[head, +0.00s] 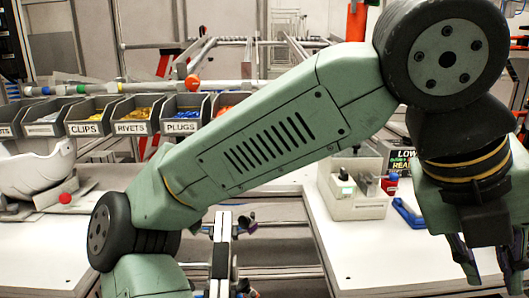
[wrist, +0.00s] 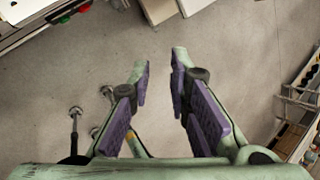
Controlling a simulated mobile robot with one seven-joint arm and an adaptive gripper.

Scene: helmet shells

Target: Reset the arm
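My arm stretches across the head view from the lower left to the upper right. My gripper (head: 490,262) hangs at the right edge of the head view, pointing down, partly cut off by the frame. In the wrist view, my gripper (wrist: 160,68) has its two purple-padded fingers apart with a gap between them. Nothing is between the fingers, and the grey floor (wrist: 215,65) shows beyond them.
Labelled bins (head: 132,118) stand along the back. A white helmet shell (head: 35,172) sits at the left. The right white table (head: 370,255) carries a pale caddy (head: 355,205) and a blue item (head: 408,213), close to my gripper. A shelf rack (wrist: 300,115) stands right in the wrist view.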

